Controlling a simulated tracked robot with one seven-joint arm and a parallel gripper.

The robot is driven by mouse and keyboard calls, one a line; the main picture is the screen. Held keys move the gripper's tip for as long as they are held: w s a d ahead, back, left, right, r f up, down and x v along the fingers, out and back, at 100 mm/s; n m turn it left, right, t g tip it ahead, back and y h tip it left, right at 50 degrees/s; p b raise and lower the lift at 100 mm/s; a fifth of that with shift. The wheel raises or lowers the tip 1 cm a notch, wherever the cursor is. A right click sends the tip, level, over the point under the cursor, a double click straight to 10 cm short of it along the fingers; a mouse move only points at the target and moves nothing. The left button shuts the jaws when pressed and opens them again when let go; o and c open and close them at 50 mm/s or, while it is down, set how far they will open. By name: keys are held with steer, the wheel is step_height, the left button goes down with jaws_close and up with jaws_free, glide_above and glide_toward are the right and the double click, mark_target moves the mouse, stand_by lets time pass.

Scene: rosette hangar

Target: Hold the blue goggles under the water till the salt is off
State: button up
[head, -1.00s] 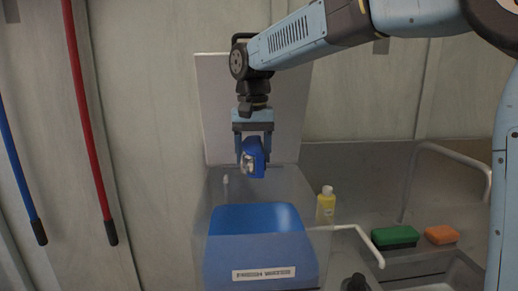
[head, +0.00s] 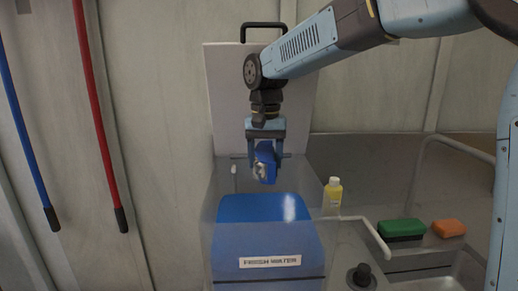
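The blue goggles (head: 265,163) hang from my gripper (head: 266,150), which points down with its two fingers closed on them. They are above the clear-walled tank and apart from anything below. A blue container labelled "FRESH WATER" (head: 268,232) sits inside the tank, lower than the goggles. No running water shows. I cannot make out any salt on the goggles at this size.
A white panel (head: 224,100) stands upright behind the tank. A pale bent pipe (head: 375,236) and black knob (head: 363,272) are in front. Red (head: 98,120) and blue (head: 27,130) poles stand left.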

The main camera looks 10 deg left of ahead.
steer(key=shift+f, duration=12.45)
steer(key=shift+r, duration=0.1)
steer(key=shift+r, duration=13.05)
